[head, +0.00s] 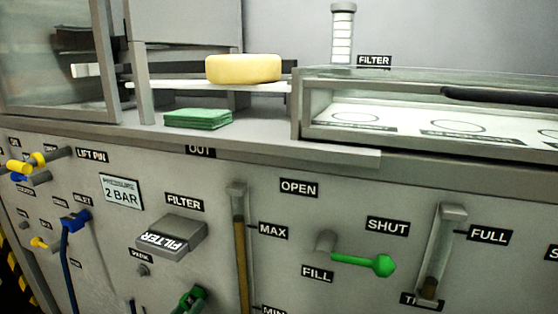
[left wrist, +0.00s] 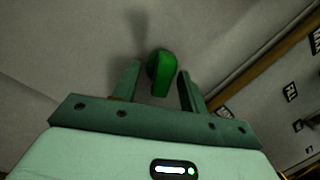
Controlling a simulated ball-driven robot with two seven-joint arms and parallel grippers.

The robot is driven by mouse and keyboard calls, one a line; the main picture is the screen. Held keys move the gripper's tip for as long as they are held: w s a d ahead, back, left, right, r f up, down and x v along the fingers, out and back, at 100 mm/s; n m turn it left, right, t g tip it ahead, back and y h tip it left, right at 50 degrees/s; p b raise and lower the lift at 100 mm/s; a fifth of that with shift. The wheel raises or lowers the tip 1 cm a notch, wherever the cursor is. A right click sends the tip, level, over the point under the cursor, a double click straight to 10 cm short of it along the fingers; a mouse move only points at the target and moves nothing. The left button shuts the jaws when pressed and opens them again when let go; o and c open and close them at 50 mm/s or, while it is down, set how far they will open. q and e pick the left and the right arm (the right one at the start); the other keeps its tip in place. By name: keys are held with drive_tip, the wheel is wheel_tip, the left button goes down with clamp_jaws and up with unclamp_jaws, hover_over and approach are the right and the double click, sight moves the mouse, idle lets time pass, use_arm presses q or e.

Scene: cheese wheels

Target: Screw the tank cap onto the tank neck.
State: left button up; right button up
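A bright green rounded piece, which looks like the tank cap (left wrist: 161,72), is between the two dark green fingers of my left gripper (left wrist: 158,84) in the left wrist view. The fingers flank it closely, but I cannot tell whether both press on it. A grey panel surface lies behind it. In the head view my left gripper (head: 191,299) appears only as a small dark and bright green patch at the bottom edge, in front of the panel and left of the MAX sight tube. I cannot make out the tank neck. My right gripper is not in view.
The sight tube (head: 240,250) and a green-handled FILL valve (head: 372,263) are to the right on the panel. The grey FILTER block (head: 171,236) juts out above my left gripper.

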use_arm(q)
drive_tip(key=shift+s, duration=0.1)
drive_tip(key=p+v, duration=0.3)
drive_tip(key=v, duration=1.3)
drive_tip(key=shift+p, duration=0.35)
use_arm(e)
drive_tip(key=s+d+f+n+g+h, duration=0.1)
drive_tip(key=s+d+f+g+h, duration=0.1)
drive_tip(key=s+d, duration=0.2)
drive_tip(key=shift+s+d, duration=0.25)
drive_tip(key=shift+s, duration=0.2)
use_arm(q)
drive_tip(key=shift+c, duration=0.3)
